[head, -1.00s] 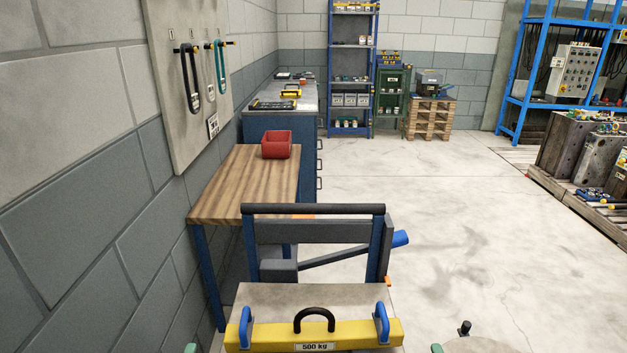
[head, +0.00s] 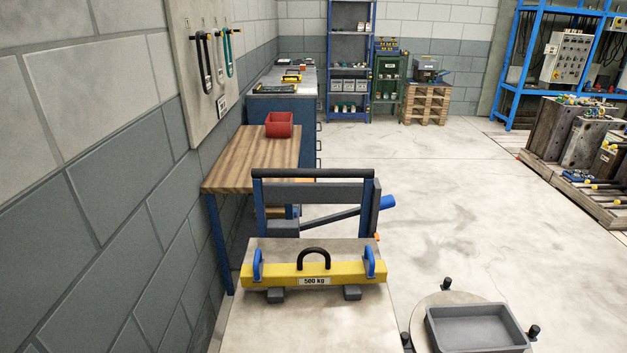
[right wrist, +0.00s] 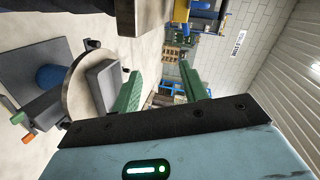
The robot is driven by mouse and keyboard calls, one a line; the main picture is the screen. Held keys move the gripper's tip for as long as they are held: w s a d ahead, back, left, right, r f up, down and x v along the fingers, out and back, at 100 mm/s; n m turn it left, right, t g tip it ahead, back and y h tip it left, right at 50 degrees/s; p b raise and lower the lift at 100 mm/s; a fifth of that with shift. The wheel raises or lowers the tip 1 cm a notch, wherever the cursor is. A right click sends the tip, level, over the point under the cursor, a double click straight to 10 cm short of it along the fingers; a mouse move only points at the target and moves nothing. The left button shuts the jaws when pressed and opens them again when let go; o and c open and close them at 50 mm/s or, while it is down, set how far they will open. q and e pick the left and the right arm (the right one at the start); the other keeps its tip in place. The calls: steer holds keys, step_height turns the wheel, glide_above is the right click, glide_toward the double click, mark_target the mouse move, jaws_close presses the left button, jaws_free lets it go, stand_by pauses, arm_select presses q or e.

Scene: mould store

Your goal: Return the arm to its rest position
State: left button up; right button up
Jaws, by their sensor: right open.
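My right gripper (right wrist: 160,70) shows in the right wrist view. Its two green fingers are apart with nothing between them. Neither gripper can be made out in the head view, and the left one is in no view. In the right wrist view, a round pale top (right wrist: 75,95) carrying a grey tray (right wrist: 106,82) lies to the left of the fingers, apart from them. In the head view, the round top (head: 419,318) and the empty-looking grey tray (head: 477,327) are at the lower right.
A trolley with a yellow 500 kg beam (head: 290,273) stands in the lower middle. A wooden bench (head: 245,165) with a red bin (head: 279,124) runs along the left wall. Pallets with mould blocks (head: 553,132) stand at right. The central floor is clear.

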arm_select(q)
steer(key=s+d+f+m+g+p, duration=0.1)
steer(key=s+f+m+g+p, duration=0.1)
steer(key=s+m, duration=0.6)
steer(key=s+d+f+m+g+h+p, duration=0.1)
steer(key=s+f+m+g+p, duration=0.2)
steer(key=s+m, duration=0.5)
steer(key=s+f+g, duration=0.1)
steer(key=s, duration=1)
steer(key=shift+d, duration=0.4)
arm_select(e)
steer(key=s+a+f+n+g, duration=0.1)
steer(key=s+f+n+g, duration=0.2)
steer(key=s+n, duration=0.5)
steer(key=s+a+f+n+g+y, duration=0.1)
steer(key=s+n, duration=0.7)
steer(key=s, duration=1.1)
step_height(320, 180, down, 2)
steer(key=shift+a+f+g, duration=0.15)
steer(key=shift+a+g, duration=0.3)
steer(key=shift+g, duration=0.75)
arm_select(q)
steer(key=shift+f, duration=0.1)
